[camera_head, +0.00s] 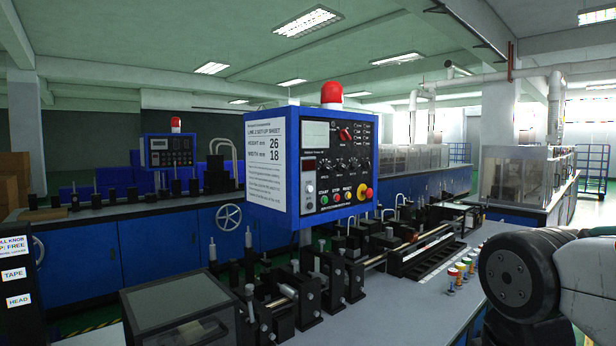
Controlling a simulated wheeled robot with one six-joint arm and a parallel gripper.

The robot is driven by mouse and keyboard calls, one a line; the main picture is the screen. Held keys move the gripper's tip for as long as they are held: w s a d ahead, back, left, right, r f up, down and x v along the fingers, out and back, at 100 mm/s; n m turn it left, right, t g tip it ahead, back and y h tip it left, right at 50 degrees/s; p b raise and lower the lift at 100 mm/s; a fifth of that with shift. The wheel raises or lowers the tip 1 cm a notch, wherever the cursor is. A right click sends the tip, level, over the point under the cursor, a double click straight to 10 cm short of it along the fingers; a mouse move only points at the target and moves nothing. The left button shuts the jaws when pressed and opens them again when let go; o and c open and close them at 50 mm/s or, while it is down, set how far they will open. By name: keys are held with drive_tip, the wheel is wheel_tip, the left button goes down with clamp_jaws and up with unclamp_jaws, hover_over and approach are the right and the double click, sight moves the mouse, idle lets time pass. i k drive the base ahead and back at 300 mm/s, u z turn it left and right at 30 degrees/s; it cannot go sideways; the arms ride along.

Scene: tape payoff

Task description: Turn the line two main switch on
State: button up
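A blue control box (266,214) with a red lamp (332,93) on top stands in the middle of the view. Its left side carries a white "Line 2 set-up sheet" (265,165). The dark front panel has a red rotary switch (344,134) near the top, beside a pale display (315,133). This looks like the main switch; its label and exact position are too small to read. Below are several black knobs, start, stop and reset buttons (336,197), and a red button on yellow (366,193). My gripper is out of view; only part of my arm shows at the right edge.
The machine bench (410,306) runs below the box, with black rollers, guides and rails (420,250). Several small coloured pegs (460,270) stand on its right part. A dark-lidded box (172,300) is in front. A second blue control box (168,150) stands behind left.

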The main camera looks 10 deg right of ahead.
sight(344, 136)
drive_tip(key=z, duration=0.4)
drive_tip(key=k, duration=0.5)
drive_tip(key=z, duration=1.1)
drive_tip(key=i, duration=1.05)
drive_tip(key=u, duration=1.05)
drive_tip(key=i, duration=0.7)
drive_tip(key=u, duration=0.7)
